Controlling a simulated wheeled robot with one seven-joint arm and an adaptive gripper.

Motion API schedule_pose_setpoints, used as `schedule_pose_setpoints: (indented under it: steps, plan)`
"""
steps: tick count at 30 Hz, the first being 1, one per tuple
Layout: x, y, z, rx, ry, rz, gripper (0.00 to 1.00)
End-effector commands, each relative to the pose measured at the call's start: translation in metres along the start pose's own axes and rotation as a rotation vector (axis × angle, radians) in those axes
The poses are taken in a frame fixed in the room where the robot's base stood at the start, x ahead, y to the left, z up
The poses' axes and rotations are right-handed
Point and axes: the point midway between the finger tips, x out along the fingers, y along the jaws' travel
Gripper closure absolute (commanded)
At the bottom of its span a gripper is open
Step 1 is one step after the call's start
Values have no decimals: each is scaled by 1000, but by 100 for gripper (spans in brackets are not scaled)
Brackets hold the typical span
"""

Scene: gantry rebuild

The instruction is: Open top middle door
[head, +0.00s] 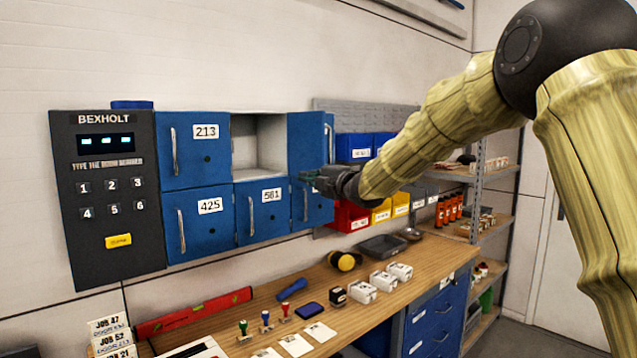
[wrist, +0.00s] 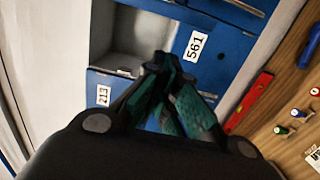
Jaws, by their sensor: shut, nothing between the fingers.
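A blue locker bank hangs on the wall, with a dark keypad panel (head: 108,190) labelled BEXHOLT at its left. The top middle compartment (head: 259,146) is uncovered and its grey inside looks empty; it also shows in the wrist view (wrist: 120,42). A blue door (head: 307,140) stands swung out at the right side of that opening. Doors 213 (head: 195,150), 425 (head: 198,222) and 561 (head: 262,208) are closed. My gripper (head: 308,177) is shut and empty, by the lower part of the swung-out door; I cannot tell whether it touches. In the wrist view my gripper (wrist: 163,62) points toward the lockers.
A wooden workbench (head: 330,288) below holds a red level (head: 195,313), stamps, white boxes (head: 383,281) and a dark tray (head: 382,246). Blue, red and yellow bins (head: 381,211) hang right of the lockers. Shelves (head: 470,172) stand further right.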

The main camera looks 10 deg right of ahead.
Motion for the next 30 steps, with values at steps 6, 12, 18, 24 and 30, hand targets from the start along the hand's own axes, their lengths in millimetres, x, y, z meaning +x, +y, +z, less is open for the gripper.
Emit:
schedule_pose_setpoints:
  steps: [6, 12, 18, 24, 30]
  plan:
    - [-20, -2, -3, -1, -2, 1, 100]
    - [-53, -2, 6, -1, -1, 2, 100]
    - [-80, -1, 13, -2, 0, 1, 100]
    - [-93, -2, 17, 3, -1, -1, 100]
    - [-91, -54, 19, 97, -16, -51, 100]
